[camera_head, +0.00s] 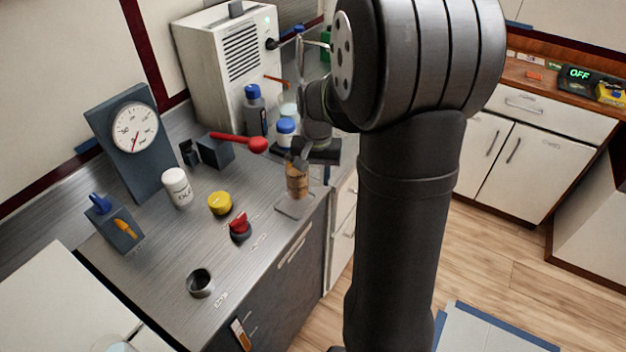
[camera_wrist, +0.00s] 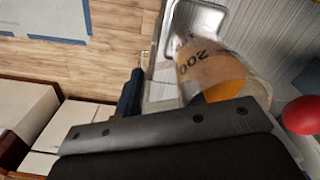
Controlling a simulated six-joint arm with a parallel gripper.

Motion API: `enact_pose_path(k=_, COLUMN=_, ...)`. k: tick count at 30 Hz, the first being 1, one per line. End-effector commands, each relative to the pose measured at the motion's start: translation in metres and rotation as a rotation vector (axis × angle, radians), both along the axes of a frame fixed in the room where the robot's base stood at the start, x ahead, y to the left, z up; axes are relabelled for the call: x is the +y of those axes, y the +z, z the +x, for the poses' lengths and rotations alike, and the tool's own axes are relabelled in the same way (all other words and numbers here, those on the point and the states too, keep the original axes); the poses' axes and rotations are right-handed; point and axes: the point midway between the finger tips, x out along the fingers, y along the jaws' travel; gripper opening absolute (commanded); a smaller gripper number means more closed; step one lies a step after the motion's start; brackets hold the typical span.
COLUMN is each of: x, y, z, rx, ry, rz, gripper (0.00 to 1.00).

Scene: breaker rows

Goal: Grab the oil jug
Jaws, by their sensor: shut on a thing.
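The oil jug (camera_head: 297,182) is a small clear container with amber oil, near the front right edge of the grey counter. My gripper (camera_head: 300,152) reaches down over its top and is shut on it. In the wrist view the jug (camera_wrist: 210,68) shows amber contents and the printed mark "200". Its lower end is by a pale square tray (camera_head: 293,208); I cannot tell whether it touches the tray. The dark body of my gripper hides part of the jug in the wrist view.
A red button (camera_head: 240,228), yellow knob (camera_head: 220,203), white jar (camera_head: 177,187) and dark cup (camera_head: 200,283) are on the counter. A blue-capped bottle (camera_head: 255,110) and white machine (camera_head: 228,60) stand behind.

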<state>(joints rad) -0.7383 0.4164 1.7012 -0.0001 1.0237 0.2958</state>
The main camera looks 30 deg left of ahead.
Motion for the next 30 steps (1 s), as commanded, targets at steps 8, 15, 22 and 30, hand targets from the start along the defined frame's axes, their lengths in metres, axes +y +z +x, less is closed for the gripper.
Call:
enact_pose_path(k=8, x=-0.028, y=0.017, z=0.006, rx=-0.001, ry=-0.003, rz=0.0, gripper=0.0)
enact_pose_path(k=15, x=-0.053, y=0.032, z=0.01, rx=-0.002, ry=-0.003, rz=0.001, gripper=0.0)
enact_pose_path(k=22, x=-0.073, y=0.044, z=0.014, rx=-0.001, ry=-0.003, rz=0.0, gripper=0.0)
enact_pose_path(k=30, x=-0.091, y=0.055, z=0.017, rx=-0.001, ry=-0.002, rz=0.0, gripper=0.0)
